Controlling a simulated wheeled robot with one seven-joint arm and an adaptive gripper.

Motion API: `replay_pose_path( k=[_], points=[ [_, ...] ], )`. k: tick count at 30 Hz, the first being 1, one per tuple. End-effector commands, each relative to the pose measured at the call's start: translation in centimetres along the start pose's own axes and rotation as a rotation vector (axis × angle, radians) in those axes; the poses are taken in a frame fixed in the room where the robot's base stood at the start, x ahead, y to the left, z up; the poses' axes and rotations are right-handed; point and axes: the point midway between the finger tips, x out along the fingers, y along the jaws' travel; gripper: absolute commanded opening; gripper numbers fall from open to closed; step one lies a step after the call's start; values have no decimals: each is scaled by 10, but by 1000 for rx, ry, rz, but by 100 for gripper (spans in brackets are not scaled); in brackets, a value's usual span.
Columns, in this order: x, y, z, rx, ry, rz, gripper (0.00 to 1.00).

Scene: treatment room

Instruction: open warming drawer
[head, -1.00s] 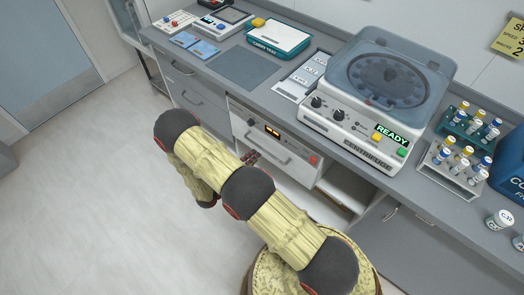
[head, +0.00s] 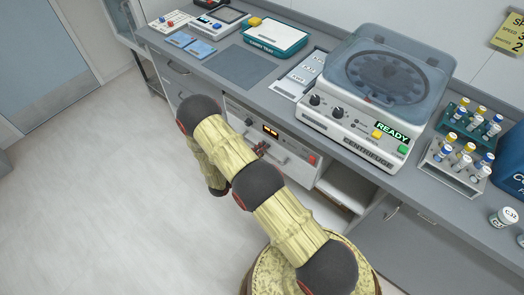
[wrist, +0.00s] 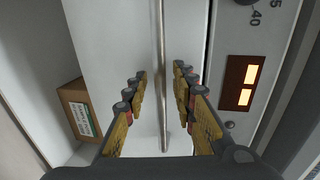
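The warming drawer (head: 292,160) is a white front under the counter, below a control panel with a lit orange display (head: 271,131). In the wrist view its front (wrist: 110,45) fills the middle, and its metal bar handle (wrist: 162,60) runs up and down the picture. My gripper (wrist: 160,78) is open, with one finger on each side of the bar; I see a gap on both sides. The drawer looks shut.
An open shelf with a brown box (wrist: 78,108) lies beside the drawer front in the wrist view. A centrifuge (head: 375,95) stands on the counter above, with tube racks (head: 455,160) to its right. The floor (head: 100,200) at left is clear.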

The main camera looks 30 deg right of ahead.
Motion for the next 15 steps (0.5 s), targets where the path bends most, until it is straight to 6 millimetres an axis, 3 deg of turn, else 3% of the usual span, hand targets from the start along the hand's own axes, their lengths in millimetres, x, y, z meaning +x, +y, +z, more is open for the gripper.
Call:
replay_pose_path(
  k=[13,15],
  points=[
    [0,0,0,1,0,0,0],
    [0,0,0,0,0,0,0]
  ],
)
